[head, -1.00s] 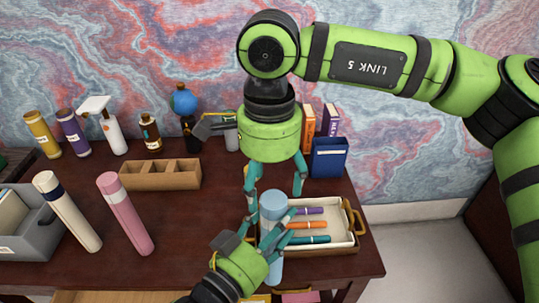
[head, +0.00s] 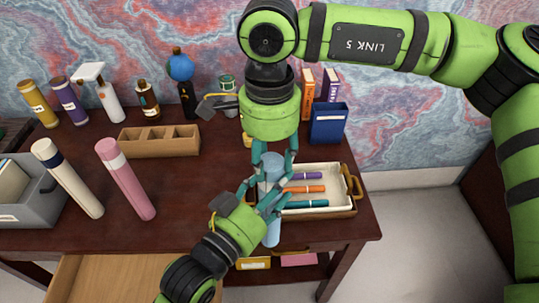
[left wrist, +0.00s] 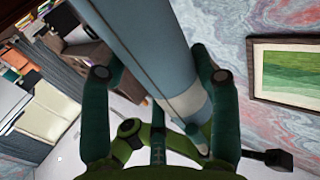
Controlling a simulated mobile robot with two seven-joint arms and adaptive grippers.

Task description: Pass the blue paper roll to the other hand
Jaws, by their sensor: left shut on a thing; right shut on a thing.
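The blue paper roll (head: 271,236) stands roughly upright in the air in front of the desk's tray. My left gripper (head: 259,198) comes from below and is shut on the middle of the roll. My right gripper (head: 272,165) points down from above and is shut on the roll's upper end. In the left wrist view the blue roll (left wrist: 150,45) with its pale band runs between the fingers of my left gripper (left wrist: 160,90). The fingers of both grippers hide parts of the roll.
A tray (head: 345,208) with several markers is close behind the roll on the right. Pink roll (head: 126,180) and cream roll (head: 70,182) stand at left, beside a grey file box (head: 35,212). A wooden organizer (head: 160,141) and bottles are behind. A drawer (head: 130,280) is open in front.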

